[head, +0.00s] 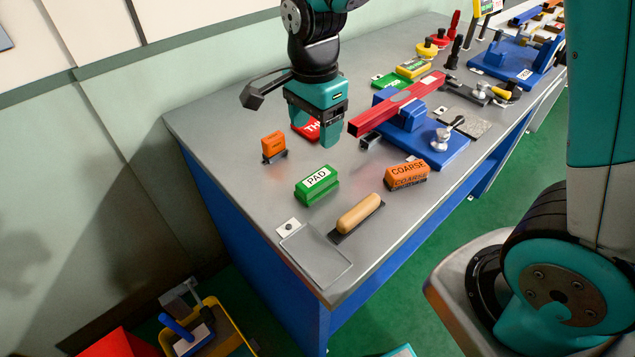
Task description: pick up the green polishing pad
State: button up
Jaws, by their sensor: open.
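The green polishing pad (317,185) is a small green block with a white label reading PAD. It lies on the grey workbench, left of the orange COARSE block. My gripper (321,133) has teal fingers pointing down. It is open and hangs above the bench, behind the pad in the picture and apart from it. A red item (306,128) with a white label shows partly behind my gripper; the rest of it is hidden.
An orange COARSE block (408,174), a smaller orange block (273,147) and a wooden-handled tool (359,214) lie near the pad. A blue vise (425,140) holds a red bar (397,103) to the right of my gripper. The bench's front corner holds a flat grey plate (316,255).

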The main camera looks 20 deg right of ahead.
send_over(317, 177)
jog(key=f, duration=0.4)
jog(key=f+p, duration=0.1)
jog(key=f, duration=0.2)
jog(key=shift+a+f, duration=0.2)
jog(key=shift+f, duration=0.15)
jog(key=shift+d+f+p, duration=0.15)
jog(key=shift+f+p, duration=0.55)
jog(key=shift+f, duration=2.1)
jog(key=c, duration=1.1)
jog(key=shift+r, duration=0.15)
notch_tip(317, 177, up, 20)
jog(key=shift+f+b, duration=0.1)
jog(key=shift+b, duration=0.85)
jog(key=o, duration=0.5)
jog(key=c, duration=0.3)
jog(key=shift+s+d, duration=0.1)
